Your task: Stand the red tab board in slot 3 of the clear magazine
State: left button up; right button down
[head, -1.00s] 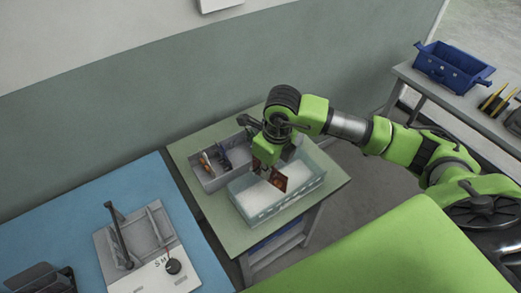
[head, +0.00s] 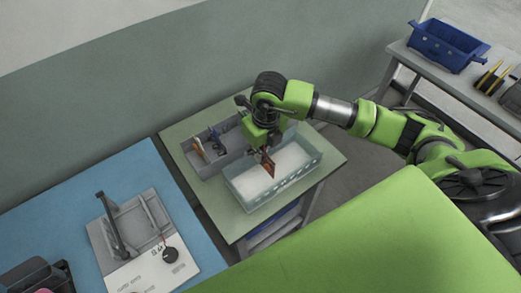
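The clear magazine (head: 288,187) is a translucent open box with a row of holes along its front wall. It stands on the small green-topped table. My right gripper (head: 264,149) points down over its back left part and is shut on a reddish-brown board (head: 268,166), which I take for the red tab board. The board hangs tilted, seen nearly edge-on. Its lower end is over or inside the magazine; I cannot tell which. The slots and their numbers are too small to make out. My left gripper is not in view.
A grey divided tray (head: 187,158) with small tools stands close behind the magazine. The green-topped table (head: 226,218) has free room at its front left. A blue bench (head: 75,212) with a grey fixture (head: 133,232) is at left. A blue bin (head: 447,47) is far right.

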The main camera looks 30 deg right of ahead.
aim_at(261, 164)
notch_tip(261, 164, down, 3)
jog(key=shift+r+b, duration=0.1)
jog(key=shift+b, duration=0.85)
jog(key=shift+r, duration=0.15)
jog(key=shift+f, duration=0.2)
jog(key=shift+f, duration=0.1)
jog(key=shift+f+b, duration=0.9)
jog(key=shift+b, duration=0.25)
jog(key=shift+f+b, duration=0.75)
jog(key=shift+f, duration=0.05)
